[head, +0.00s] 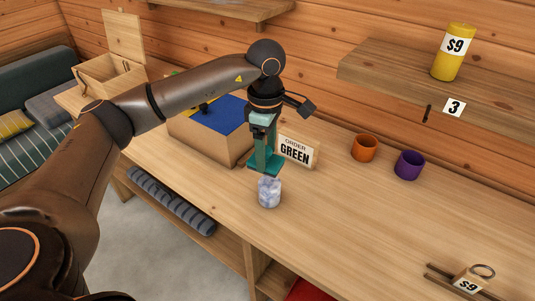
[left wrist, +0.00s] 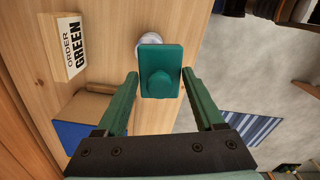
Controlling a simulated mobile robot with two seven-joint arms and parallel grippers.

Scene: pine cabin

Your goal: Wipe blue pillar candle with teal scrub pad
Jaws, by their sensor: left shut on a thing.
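The pillar candle (head: 269,192) is a short pale blue-white marbled cylinder, upright on the wooden counter. In the left wrist view the candle (left wrist: 150,39) is mostly hidden behind the pad. The teal scrub pad (head: 265,170) is a flat plate with a knob; it also shows in the left wrist view (left wrist: 161,58). My left gripper (head: 265,154) points down and is shut on the pad, with its green fingers (left wrist: 160,76) on both sides. The pad is at the candle's top, on its far side; I cannot tell if they touch. My right gripper is not in view.
An "ORDER GREEN" sign (head: 297,150) stands close behind the candle. A cardboard box (head: 207,143) with a blue panel is left of it. Orange (head: 365,147) and purple (head: 409,165) cups stand to the right. A shelf (head: 400,78) holds a yellow candle (head: 453,52).

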